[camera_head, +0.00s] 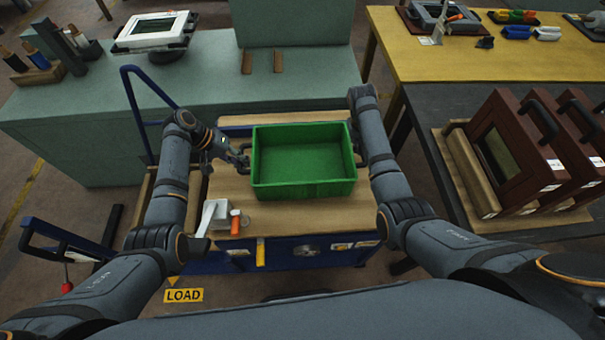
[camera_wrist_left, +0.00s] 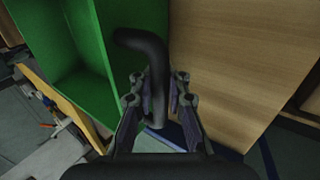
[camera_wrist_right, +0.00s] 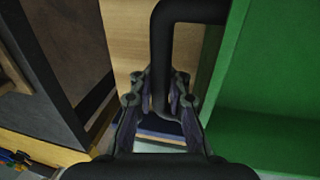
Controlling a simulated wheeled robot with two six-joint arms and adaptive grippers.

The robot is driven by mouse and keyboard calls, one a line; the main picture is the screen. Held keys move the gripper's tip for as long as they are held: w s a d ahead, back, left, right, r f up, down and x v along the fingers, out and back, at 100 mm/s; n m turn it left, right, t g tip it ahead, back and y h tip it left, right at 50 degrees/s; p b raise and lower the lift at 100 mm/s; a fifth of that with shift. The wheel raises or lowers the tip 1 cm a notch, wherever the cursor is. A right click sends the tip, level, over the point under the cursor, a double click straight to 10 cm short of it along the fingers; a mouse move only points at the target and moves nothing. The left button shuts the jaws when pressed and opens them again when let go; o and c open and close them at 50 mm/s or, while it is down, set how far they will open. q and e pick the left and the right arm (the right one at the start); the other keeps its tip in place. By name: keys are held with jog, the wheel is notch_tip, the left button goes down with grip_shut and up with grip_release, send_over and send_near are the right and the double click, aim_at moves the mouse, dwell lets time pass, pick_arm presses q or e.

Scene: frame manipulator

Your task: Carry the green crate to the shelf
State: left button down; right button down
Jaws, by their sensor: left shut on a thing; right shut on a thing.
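The green crate (camera_head: 303,188) is empty and sits on, or just above, the wooden top of a blue cart (camera_head: 340,215); I cannot tell which. My left gripper (camera_head: 243,158) is at the crate's left end. In the left wrist view its fingers (camera_wrist_left: 158,88) are shut on a black handle (camera_wrist_left: 140,40) on the green wall (camera_wrist_left: 85,70). My right gripper is hidden behind its forearm in the head view. In the right wrist view its fingers (camera_wrist_right: 161,88) are shut on the other black handle (camera_wrist_right: 185,10), beside the green wall (camera_wrist_right: 225,60). I cannot identify the shelf.
A white tool and an orange-capped item (camera_head: 236,222) lie at the cart's front left. A grey-green bench (camera_head: 110,115) stands behind. At right, a dark table (camera_head: 415,110) holds brown framed units (camera_head: 510,135) in a wooden rack. A yellow table (camera_head: 440,60) is at back right.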

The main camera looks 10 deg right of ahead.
pick_arm(q)
jog(key=c, duration=1.3)
grip_release()
jog(key=shift+a+f, duration=0.15)
jog(key=shift+f, duration=0.05)
pick_arm(e)
jog(key=c, duration=1.3)
grip_release()
jog(key=shift+d+f, duration=0.15)
jog(key=shift+d, duration=0.1)
pick_arm(q)
jog(key=shift+s, duration=0.1)
pick_arm(e)
jog(key=shift+s+a, duration=0.1)
pick_arm(q)
jog(key=shift+r, duration=0.1)
